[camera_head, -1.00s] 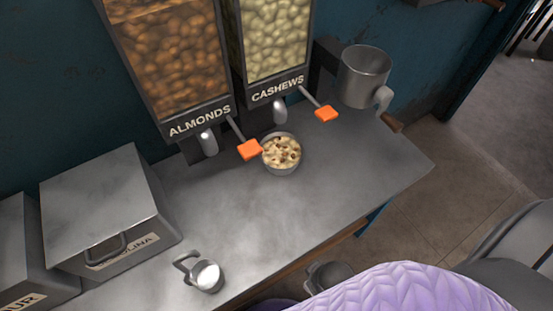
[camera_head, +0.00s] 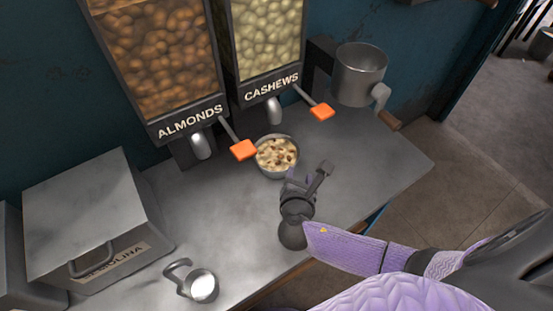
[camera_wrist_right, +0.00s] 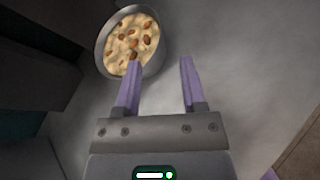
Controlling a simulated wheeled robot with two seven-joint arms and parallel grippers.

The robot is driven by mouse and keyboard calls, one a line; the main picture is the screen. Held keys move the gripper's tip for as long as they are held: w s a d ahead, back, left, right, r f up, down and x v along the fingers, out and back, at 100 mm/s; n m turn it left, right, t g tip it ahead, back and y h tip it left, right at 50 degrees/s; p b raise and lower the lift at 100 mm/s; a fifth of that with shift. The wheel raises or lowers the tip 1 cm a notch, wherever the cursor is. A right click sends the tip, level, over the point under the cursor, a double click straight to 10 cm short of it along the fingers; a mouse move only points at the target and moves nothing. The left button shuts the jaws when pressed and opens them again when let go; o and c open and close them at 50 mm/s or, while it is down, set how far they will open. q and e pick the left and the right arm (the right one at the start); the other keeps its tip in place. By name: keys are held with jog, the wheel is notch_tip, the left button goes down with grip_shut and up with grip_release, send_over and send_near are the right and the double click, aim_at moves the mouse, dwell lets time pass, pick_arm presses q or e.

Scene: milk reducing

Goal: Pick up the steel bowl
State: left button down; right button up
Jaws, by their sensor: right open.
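The steel bowl (camera_head: 277,173) stands upright on the metal counter under the cashew dispenser and holds nuts in a pale mix. It also shows in the right wrist view (camera_wrist_right: 101,60), at the top, left of centre. My right gripper (camera_head: 305,176) is open and empty, just in front of the bowl and slightly to its right in the head view. In the right wrist view its purple fingers (camera_wrist_right: 160,68) are spread apart, with the left fingertip overlapping the bowl's lower edge. I cannot tell whether it touches the bowl. My left gripper is not in view.
The almond dispenser (camera_head: 160,65) and cashew dispenser (camera_head: 270,45) stand behind, with orange levers (camera_head: 243,150) close above the bowl. A small cup (camera_head: 203,286) and semolina box (camera_head: 85,205) are at left. The counter between is clear.

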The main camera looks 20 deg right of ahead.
aim_at(298, 158)
jog(key=shift+n, duration=0.4)
jog(key=b+x, duration=0.2)
jog(key=x, duration=0.1)
jog(key=b+x, duration=0.2)
jog(key=x, duration=0.1)
jog(key=a+f+b+x, duration=0.1)
jog(key=b+x, duration=0.1)
jog(key=x, duration=0.1)
jog(key=shift+w+d+f, duration=0.2)
jog(key=shift+w, duration=0.05)
jog(key=shift+w+d, duration=0.2)
jog(key=shift+w, duration=0.1)
jog(key=shift+r, duration=0.2)
grip_shut()
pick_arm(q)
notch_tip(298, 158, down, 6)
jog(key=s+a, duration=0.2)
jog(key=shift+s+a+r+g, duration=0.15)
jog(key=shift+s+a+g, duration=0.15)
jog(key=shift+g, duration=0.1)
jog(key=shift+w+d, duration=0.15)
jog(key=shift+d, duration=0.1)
pick_arm(e)
jog(key=shift+f, duration=0.1)
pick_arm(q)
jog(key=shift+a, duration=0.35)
